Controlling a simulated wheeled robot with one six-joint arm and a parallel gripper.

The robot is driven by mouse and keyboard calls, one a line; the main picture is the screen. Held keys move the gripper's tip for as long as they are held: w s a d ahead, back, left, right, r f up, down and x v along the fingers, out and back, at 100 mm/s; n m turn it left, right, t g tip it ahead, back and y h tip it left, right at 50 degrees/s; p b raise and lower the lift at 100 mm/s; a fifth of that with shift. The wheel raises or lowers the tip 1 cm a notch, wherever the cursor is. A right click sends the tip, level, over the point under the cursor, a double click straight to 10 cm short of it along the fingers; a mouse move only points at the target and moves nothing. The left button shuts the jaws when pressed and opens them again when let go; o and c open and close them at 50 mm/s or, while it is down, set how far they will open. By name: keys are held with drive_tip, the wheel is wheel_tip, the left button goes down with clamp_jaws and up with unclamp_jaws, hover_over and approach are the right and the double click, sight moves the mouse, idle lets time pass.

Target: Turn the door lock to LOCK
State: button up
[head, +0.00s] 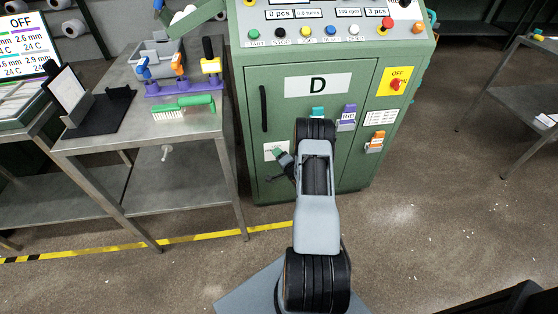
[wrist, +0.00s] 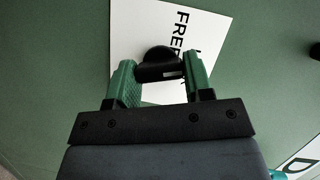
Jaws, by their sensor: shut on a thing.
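The door lock is a black knob (wrist: 157,58) on a white plate (wrist: 195,25) on the green cabinet door (head: 310,90) marked D. The plate reads FREE, and a second word is mostly cut off and hidden. In the wrist view my gripper (wrist: 160,68) has its green fingers on both sides of the knob and is shut on it. In the head view the white plate (head: 269,149) is at the door's lower left. There my gripper (head: 280,154) covers part of it and hides the knob. I cannot tell the knob's exact setting.
A black door handle (head: 264,108) stands above the lock. Tagged holders (head: 346,118) and a yellow OFF switch plate (head: 394,82) are to the right. A metal table (head: 140,130) with tools stands close on the left.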

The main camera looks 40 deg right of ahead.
drive_tip(key=shift+f+m+t+b, duration=0.15)
drive_tip(key=shift+m+t+b, duration=0.65)
drive_tip(key=shift+m+b, duration=0.6)
drive_tip(key=shift+m, duration=0.4)
drive_tip(key=o, duration=0.9)
drive_tip(key=shift+s, duration=0.1)
drive_tip(key=s+p, duration=0.1)
drive_tip(key=s, duration=0.8)
drive_tip(key=s+a+p, duration=0.1)
drive_tip(key=s, duration=0.3)
drive_tip(key=shift+s+p, duration=0.3)
drive_tip(key=shift+p, duration=0.05)
drive_tip(key=shift+d, duration=0.1)
